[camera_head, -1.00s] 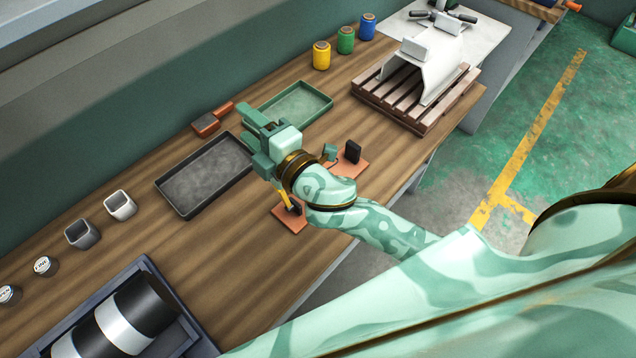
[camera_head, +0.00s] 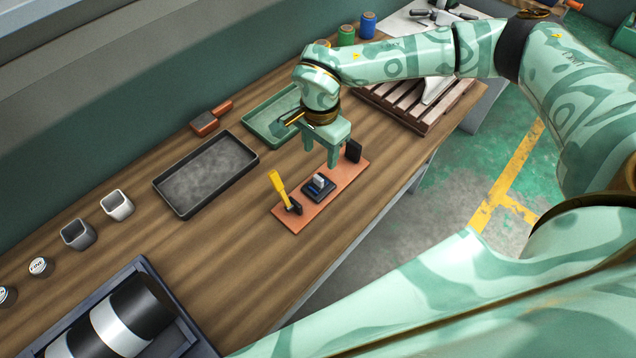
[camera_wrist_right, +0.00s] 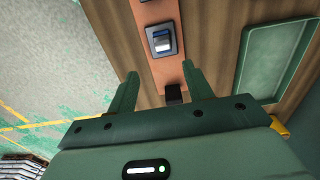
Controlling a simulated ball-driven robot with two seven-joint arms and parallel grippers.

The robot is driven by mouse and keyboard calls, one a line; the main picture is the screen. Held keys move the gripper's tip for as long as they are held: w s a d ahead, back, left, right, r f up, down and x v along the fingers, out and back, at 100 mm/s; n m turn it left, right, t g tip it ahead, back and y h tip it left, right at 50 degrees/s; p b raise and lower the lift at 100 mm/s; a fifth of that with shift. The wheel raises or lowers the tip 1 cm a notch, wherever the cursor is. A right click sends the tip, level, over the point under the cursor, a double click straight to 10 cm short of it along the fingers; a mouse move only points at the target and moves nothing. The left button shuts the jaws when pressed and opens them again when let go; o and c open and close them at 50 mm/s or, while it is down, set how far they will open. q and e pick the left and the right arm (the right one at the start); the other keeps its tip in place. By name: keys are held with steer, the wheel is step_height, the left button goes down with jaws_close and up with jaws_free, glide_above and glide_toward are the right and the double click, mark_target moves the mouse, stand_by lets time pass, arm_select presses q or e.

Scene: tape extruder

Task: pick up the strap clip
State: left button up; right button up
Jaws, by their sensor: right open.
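A small silver-and-blue piece (camera_head: 318,181), which looks like the strap clip, sits in a black square holder (camera_head: 325,192) on an orange board (camera_head: 298,217). In the right wrist view the piece (camera_wrist_right: 162,42) lies beyond the fingertips, near the top. My right gripper (camera_head: 321,162) points down above the board, just behind the piece. In the right wrist view its fingers (camera_wrist_right: 160,74) are spread and empty, with a black block (camera_wrist_right: 173,94) between them. My left gripper is not in view.
A yellow-handled tool (camera_head: 278,186) stands at the board's near end, and the black block (camera_head: 353,151) at its far end. A dark tray (camera_head: 160,187) and a green tray (camera_head: 247,127) lie to the left. The wooden table between the dark tray and board is clear.

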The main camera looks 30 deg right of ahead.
mark_target(319, 178)
step_height(319, 178, down, 6)
steer(key=shift+f+b, duration=0.2)
steer(key=shift+b, duration=0.35)
steer(key=f, duration=0.1)
steer(key=f+b, duration=0.1)
steer(key=f, duration=0.3)
steer(key=shift+w, duration=0.3)
steer(key=shift+c, duration=0.6)
steer(key=shift+r, duration=0.1)
steer(key=c, duration=0.9)
steer(key=shift+c, duration=0.2)
